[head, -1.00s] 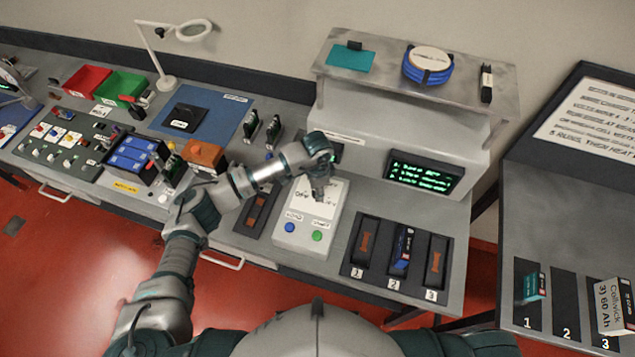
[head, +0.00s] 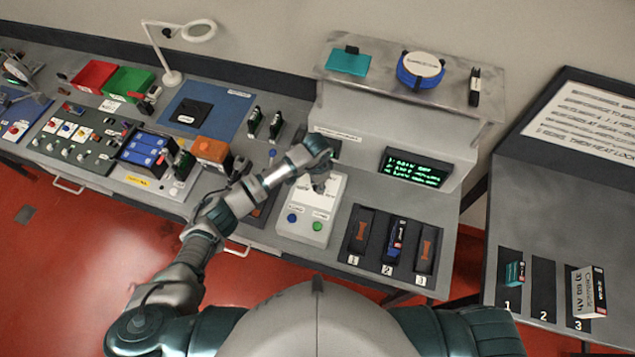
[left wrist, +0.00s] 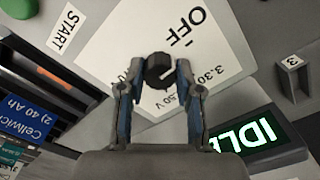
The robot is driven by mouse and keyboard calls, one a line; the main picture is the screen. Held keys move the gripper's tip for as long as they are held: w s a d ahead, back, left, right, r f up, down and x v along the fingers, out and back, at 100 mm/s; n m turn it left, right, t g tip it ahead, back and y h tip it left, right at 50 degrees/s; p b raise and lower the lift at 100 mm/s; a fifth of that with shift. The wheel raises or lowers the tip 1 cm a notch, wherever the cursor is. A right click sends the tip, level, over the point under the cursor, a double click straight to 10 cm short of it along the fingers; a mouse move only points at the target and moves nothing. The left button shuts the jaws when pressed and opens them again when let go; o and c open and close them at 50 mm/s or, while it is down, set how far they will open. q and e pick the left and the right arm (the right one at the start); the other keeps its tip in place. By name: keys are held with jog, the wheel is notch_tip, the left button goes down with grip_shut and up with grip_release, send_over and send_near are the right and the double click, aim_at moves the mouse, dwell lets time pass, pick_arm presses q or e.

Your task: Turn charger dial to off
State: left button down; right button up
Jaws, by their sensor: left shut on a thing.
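The charger (head: 325,210) is a pale box with a white sloped face on the bench. My left gripper (head: 318,187) is over the upper part of that face and hides the dial in the head view. In the left wrist view, the black dial (left wrist: 158,70) sits between the fingertips of my left gripper (left wrist: 158,78), which is shut on it. A light pointer mark on the dial slants to the right. The OFF label (left wrist: 188,26) is above and right of the dial; voltage labels are below it, partly covered by the fingers. My right gripper is out of view.
A blue button (head: 291,217) and a green button (head: 317,226) are on the charger's front. Battery slots (head: 360,238) lie to its right. A raised shelf (head: 400,90) and a green-text screen (head: 416,168) stand behind. An IDLE display (left wrist: 258,133) is near the gripper.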

pick_arm(q)
jog(key=c, duration=0.8)
grip_release()
jog(key=shift+w, duration=0.1)
jog(key=shift+r, duration=0.1)
notch_tip(320, 180, up, 12)
jog(key=shift+d+f, duration=0.1)
jog(key=shift+f, duration=0.05)
jog(key=shift+d, duration=0.1)
